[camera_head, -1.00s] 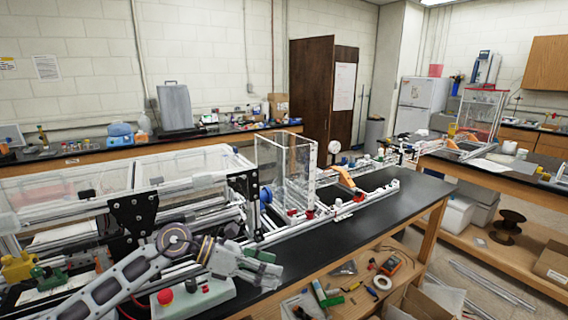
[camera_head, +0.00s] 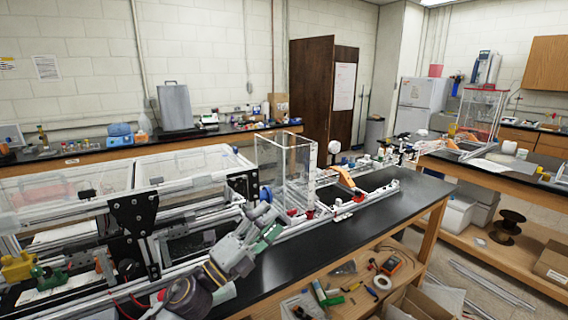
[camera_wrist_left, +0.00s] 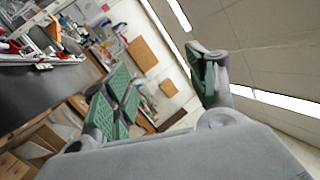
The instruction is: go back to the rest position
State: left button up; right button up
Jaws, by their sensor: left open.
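My left gripper (camera_head: 262,226) is in the lower middle of the head view, in front of the extrusion frame (camera_head: 185,213). Its grey fingers with green pads point up and to the right, above the black bench top. In the left wrist view the left gripper (camera_wrist_left: 165,90) shows its green-padded fingers spread apart with nothing between them. Behind the fingers that view shows the tilted room and ceiling. My right gripper is in neither view.
A clear acrylic box (camera_head: 285,170) stands on the rails behind my left gripper. The black bench top (camera_head: 330,240) has free room to the right. A lower wooden shelf holds a multimeter (camera_head: 390,263) and tools. Another bench (camera_head: 490,180) stands at the right.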

pick_arm(q)
jog(key=w+a+f+n+t+y, duration=0.35)
jog(key=a+f+n+y, duration=0.55)
jog(key=n+y, duration=0.55)
jog(key=s+a+f+n+g+y, duration=0.25)
jog(key=s+a+f+n, duration=0.2)
jog(key=f, duration=0.25)
jog(key=s+a+f+n+g+y, duration=0.1)
jog(key=s+a+f+n+g, duration=0.3)
jog(key=f, duration=0.3)
jog(key=s+f+n+g+h, duration=0.1)
jog(key=s+f+n+g, duration=0.25)
jog(key=s+f, duration=0.45)
jog(key=s+f+n+g, duration=0.2)
jog(key=s+f+g, duration=0.3)
jog(key=s, duration=0.5)
notch_tip(320, 180, down, 32)
jog(key=s+r+g, duration=0.1)
jog(key=s, duration=0.1)
jog(key=s+a+f+g, duration=0.1)
jog(key=s+a+f, duration=0.1)
jog(key=s+f, duration=0.9)
jog(key=s+a+f, duration=0.3)
jog(key=s+f, duration=0.8)
jog(key=s, duration=0.1)
jog(key=shift+g, duration=0.35)
jog(key=shift+s+a+m, duration=0.15)
jog(key=shift+m, duration=0.1)
